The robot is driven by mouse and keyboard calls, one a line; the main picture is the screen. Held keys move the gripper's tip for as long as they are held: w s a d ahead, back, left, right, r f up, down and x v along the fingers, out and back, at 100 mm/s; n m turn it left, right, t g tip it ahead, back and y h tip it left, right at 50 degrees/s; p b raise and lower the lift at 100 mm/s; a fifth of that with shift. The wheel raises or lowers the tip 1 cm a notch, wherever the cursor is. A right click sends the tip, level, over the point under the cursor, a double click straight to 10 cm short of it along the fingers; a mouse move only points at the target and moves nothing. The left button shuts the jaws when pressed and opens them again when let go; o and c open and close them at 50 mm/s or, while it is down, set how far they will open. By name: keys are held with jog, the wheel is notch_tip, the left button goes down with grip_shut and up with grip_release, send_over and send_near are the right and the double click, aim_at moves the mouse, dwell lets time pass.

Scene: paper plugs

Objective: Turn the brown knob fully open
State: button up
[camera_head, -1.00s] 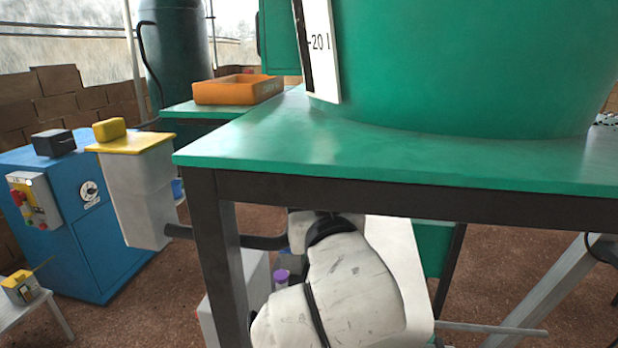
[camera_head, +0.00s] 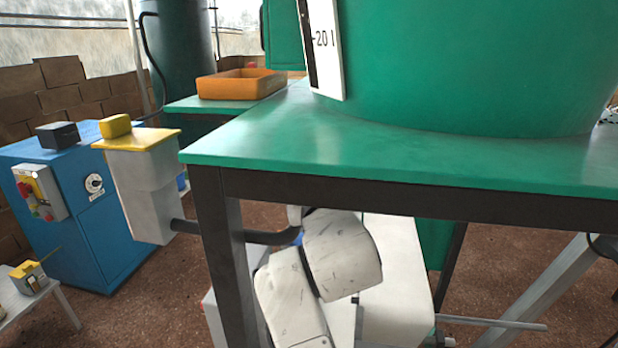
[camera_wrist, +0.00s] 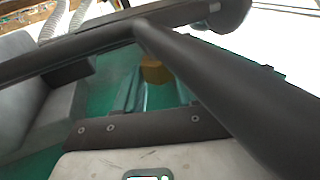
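I cannot make out a brown knob for certain. In the wrist view a small brownish-yellow block (camera_wrist: 153,70) shows near the middle, against a green surface, partly behind a dark bar; I cannot tell whether it is the knob. A dark plate with screws and a pale body fill the lower part of that view. In the head view my white arm is bent under the green table (camera_head: 290,150), and my gripper is hidden.
A large green tank (camera_head: 460,60) stands on the table. Left of it are an orange tray (camera_head: 240,86), a grey box with a yellow lid (camera_head: 145,185) and a blue cabinet (camera_head: 60,230) with a black dial (camera_head: 94,184). A dark pipe (camera_head: 270,237) runs under the table near my arm.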

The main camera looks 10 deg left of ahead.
jog(key=c, duration=0.6)
jog(key=shift+d+r+y+p, duration=0.1)
jog(key=shift+y+p, duration=0.2)
jog(key=shift+p, duration=0.05)
jog(key=n+g+y+b, duration=0.2)
jog(key=n+g+y, duration=0.1)
jog(key=n+g+y+b, duration=0.3)
jog(key=w+d+n+g+y+b, duration=0.1)
jog(key=n+g+y+b, duration=0.1)
jog(key=n+g+y, duration=0.1)
jog(key=shift+f+n+g+y, duration=0.35)
jog(key=shift+n+g+y, duration=0.05)
jog(key=shift+g, duration=0.2)
jog(key=shift+w+r+n+g+y+b, duration=0.15)
jog(key=shift+n+g+y+b, duration=0.45)
jog(key=shift+n+g+b, duration=0.8)
jog(key=shift+r+g, duration=0.1)
jog(key=shift+g, duration=0.5)
